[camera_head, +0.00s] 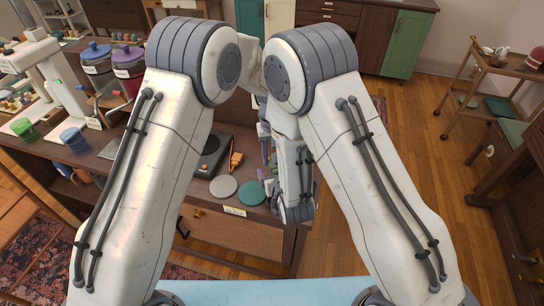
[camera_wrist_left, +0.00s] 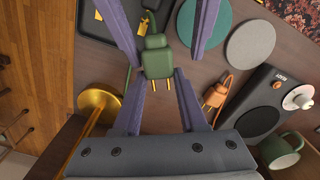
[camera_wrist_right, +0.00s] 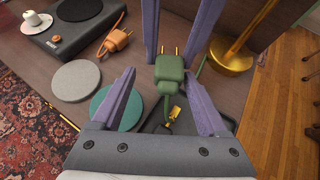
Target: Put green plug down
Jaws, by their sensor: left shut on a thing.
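The green plug (camera_wrist_left: 157,60) has two brass prongs and a cable. In the left wrist view its prongs point toward my left gripper (camera_wrist_left: 160,74), whose fingertips are closed on the prong end of its body. In the right wrist view the plug (camera_wrist_right: 169,70) lies between the fingers of my right gripper (camera_wrist_right: 160,74). These fingers stand wide apart, with a visible gap to the plug on the left side. The two grippers face each other over the cabinet top. In the head view my arms largely hide the plug and the left gripper.
A teal disc (camera_head: 251,193) and a grey disc (camera_head: 223,187) lie on the cabinet top (camera_head: 190,225). A brass stand (camera_wrist_right: 232,55) rises close by. A green mug (camera_wrist_left: 280,152) stands beyond the box.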

